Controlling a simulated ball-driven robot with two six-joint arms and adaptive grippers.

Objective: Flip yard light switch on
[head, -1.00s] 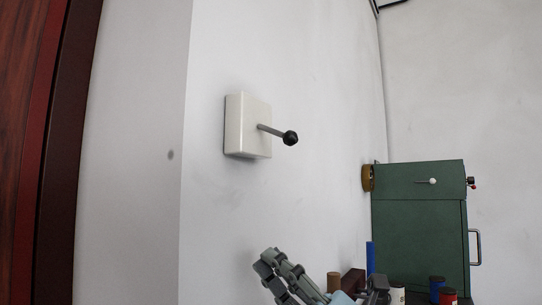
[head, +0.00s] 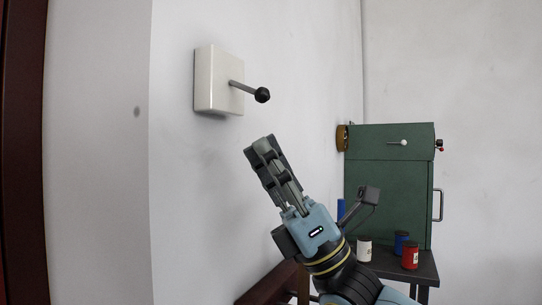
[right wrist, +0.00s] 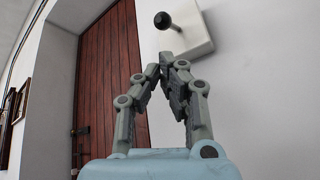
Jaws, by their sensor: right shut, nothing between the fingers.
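The yard light switch is a cream square plate (head: 212,80) on the white wall, with a grey lever ending in a black knob (head: 262,95). The lever sticks out from the plate and leans slightly down to the right. My right gripper (head: 262,146) is shut and empty, below the knob and apart from it, its fingers pointing up. In the right wrist view the shut fingertips (right wrist: 168,62) are below the black knob (right wrist: 162,20) and the plate (right wrist: 196,30). My left gripper is not in view.
A green cabinet (head: 385,180) stands at the right against the wall. A dark table (head: 415,266) in front of it holds a white can (head: 364,250), a blue can (head: 401,240) and a red can (head: 410,258). A reddish wooden door (right wrist: 108,65) shows in the right wrist view. The wall around the switch is clear.

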